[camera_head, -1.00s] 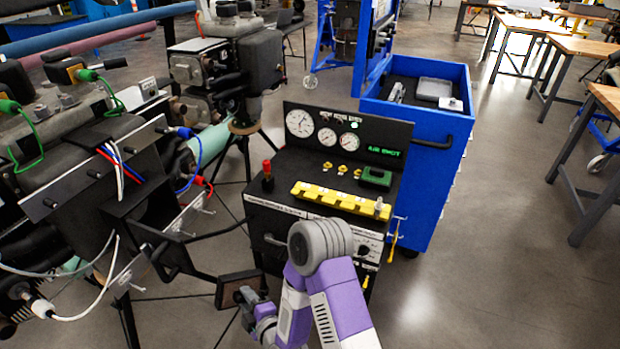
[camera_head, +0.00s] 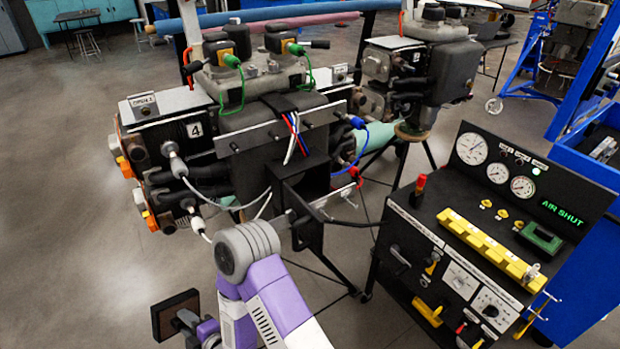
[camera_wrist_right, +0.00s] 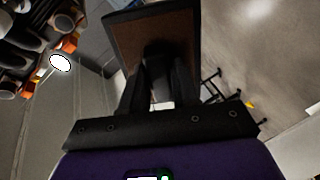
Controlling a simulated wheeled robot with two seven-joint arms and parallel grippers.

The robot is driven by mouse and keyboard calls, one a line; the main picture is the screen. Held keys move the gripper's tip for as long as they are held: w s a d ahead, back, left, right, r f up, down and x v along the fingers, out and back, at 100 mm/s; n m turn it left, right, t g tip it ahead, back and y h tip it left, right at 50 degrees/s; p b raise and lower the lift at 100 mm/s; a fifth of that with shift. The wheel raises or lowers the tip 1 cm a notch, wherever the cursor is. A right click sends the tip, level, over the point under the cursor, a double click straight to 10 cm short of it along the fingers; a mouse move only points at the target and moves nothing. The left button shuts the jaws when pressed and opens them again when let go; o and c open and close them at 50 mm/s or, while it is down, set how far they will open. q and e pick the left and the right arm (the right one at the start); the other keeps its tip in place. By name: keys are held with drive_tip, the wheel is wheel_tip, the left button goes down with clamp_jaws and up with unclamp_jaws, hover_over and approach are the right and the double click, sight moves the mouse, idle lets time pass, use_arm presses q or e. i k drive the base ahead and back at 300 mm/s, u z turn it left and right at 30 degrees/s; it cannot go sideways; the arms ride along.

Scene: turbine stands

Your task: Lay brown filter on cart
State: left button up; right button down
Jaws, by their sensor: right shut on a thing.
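My right gripper (camera_head: 186,322) is shut on the brown filter (camera_head: 172,314), a square panel with a dark frame, and holds it above the floor at the lower left of the head view. In the right wrist view the filter's brown face (camera_wrist_right: 135,42) stands beyond the dark fingers (camera_wrist_right: 157,85), which hide part of it. A blue cart (camera_head: 575,285) stands at the right edge of the head view, partly cut off and partly behind a black console. The filter is well to the left of it. My left gripper is not in view.
The black console (camera_head: 410,262) with gauges and a yellow strip stands at the right. A turbine stand (camera_head: 268,165) with cables and thin legs fills the middle, close to my right arm. A second stand (camera_head: 418,75) is behind it. The floor at the left is clear.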

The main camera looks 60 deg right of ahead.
sight(492, 235)
drive_tip(key=u, duration=0.65)
drive_tip(key=k, duration=2.6)
drive_tip(key=z, duration=1.15)
